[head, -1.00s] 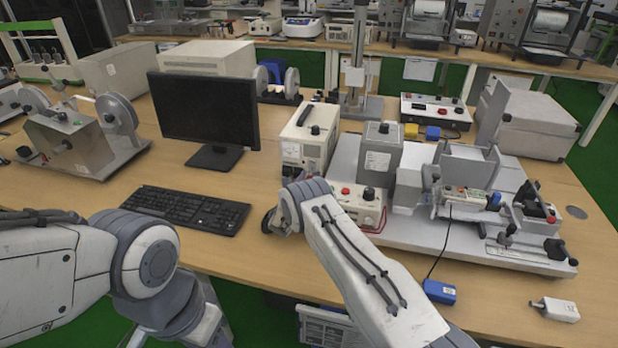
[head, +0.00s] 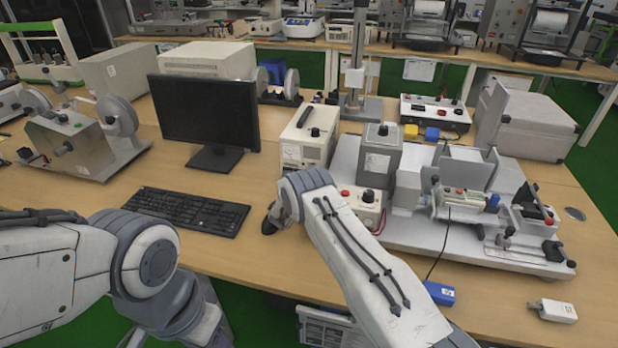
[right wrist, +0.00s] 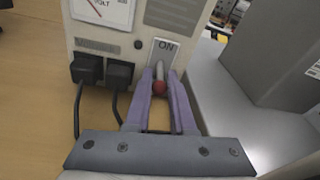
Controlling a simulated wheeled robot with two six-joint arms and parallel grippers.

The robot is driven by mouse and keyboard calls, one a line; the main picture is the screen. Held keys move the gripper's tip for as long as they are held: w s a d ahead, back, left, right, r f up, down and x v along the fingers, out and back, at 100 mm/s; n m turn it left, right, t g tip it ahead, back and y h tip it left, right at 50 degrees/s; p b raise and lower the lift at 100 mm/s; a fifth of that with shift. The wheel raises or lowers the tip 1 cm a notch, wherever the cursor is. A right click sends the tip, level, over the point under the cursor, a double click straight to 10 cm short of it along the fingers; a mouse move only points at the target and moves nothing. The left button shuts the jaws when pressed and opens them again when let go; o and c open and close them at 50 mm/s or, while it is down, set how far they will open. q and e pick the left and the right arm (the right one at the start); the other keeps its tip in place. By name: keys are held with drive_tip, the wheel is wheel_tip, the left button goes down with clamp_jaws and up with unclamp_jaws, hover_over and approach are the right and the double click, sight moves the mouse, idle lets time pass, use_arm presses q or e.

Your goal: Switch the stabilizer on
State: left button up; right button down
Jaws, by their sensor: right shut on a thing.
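The stabilizer (head: 307,138) is a beige box with a dial on its front, standing right of the monitor in the head view. In the right wrist view its front (right wrist: 140,48) shows a volt meter, two black plugs and a plate marked ON. A toggle switch (right wrist: 159,86) with a grey lever and red tip sits below that label. My right gripper (right wrist: 160,76) has its purple fingers shut on the lever, one on each side. In the head view my right arm hides this gripper and the stabilizer's lower front. My left gripper is out of view.
A keyboard (head: 185,210) and a monitor (head: 205,112) stand left of the stabilizer. A grey test rig (head: 470,195) stands close on its right, with a blue block (head: 440,292) in front.

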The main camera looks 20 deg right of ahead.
wheel_tip(320, 180, up, 2)
drive_tip(key=g+y+p, duration=0.1)
drive_tip(key=g+y, duration=0.1)
drive_tip(key=shift+w+g+p, duration=0.1)
drive_tip(key=shift+g+p, duration=0.25)
drive_tip(key=shift+g, duration=0.05)
drive_tip(key=g+y+p, duration=0.1)
drive_tip(key=r+g+y+p, duration=0.1)
drive_tip(key=p, duration=0.1)
drive_tip(key=shift+w+g, duration=0.15)
drive_tip(key=shift+g, duration=0.15)
drive_tip(key=shift+w+d+r+g+y+p, duration=0.15)
drive_tip(key=shift+g+y+p, duration=0.35)
drive_tip(key=shift+p, duration=0.4)
drive_tip(key=shift+g, duration=0.3)
drive_tip(key=c, duration=0.8)
unclamp_jaws()
drive_tip(key=b+v, duration=0.1)
drive_tip(key=v, duration=0.9)
drive_tip(key=shift+r, duration=0.15)
